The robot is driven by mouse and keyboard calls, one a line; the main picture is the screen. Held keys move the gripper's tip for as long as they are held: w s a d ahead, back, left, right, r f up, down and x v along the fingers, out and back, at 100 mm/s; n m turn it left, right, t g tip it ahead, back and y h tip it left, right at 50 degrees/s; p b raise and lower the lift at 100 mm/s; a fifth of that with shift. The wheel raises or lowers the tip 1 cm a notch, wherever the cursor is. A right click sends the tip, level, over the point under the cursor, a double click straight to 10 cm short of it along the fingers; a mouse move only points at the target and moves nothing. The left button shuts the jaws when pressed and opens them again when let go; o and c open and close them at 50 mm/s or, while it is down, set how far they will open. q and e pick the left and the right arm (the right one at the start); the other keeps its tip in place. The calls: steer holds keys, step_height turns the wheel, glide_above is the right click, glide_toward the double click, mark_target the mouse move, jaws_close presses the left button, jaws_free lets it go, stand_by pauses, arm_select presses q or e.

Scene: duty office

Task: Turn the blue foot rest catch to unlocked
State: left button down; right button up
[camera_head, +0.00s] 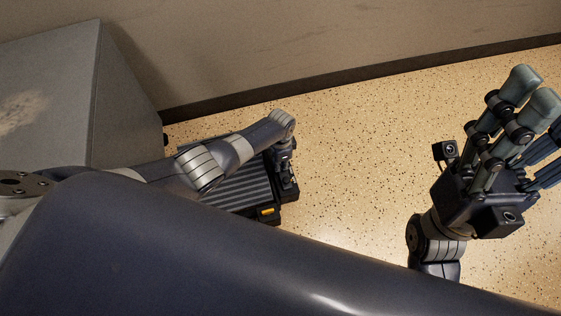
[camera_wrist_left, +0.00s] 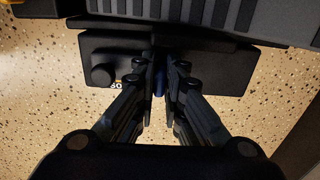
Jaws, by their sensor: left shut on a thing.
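The foot rest (camera_head: 237,190) is a black unit with a ribbed grey top on the floor beside the cabinet. Its dark side panel (camera_wrist_left: 215,72) shows in the left wrist view. The blue catch (camera_wrist_left: 159,82) shows as a narrow strip between my left fingers, mostly hidden by them. My left gripper (camera_wrist_left: 160,75) is shut on the catch; in the head view the left gripper (camera_head: 286,178) is at the foot rest's right side. Whether the catch is turned cannot be told. My right gripper (camera_head: 535,115) is open and empty, over bare floor at the right.
A round black knob (camera_wrist_left: 102,75) sits left of the catch, with a partly hidden white marking. A yellow-orange patch (camera_head: 267,211) shows on the foot rest's near corner. A grey cabinet (camera_head: 60,95) stands left, a wall (camera_head: 300,45) behind. Speckled floor (camera_head: 360,150) is clear to the right.

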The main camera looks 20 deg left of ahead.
arm_select(q)
steer(key=c, duration=2)
jaws_free()
steer(key=shift+o, duration=0.2)
steer(key=shift+r, duration=0.1)
step_height(320, 180, up, 12)
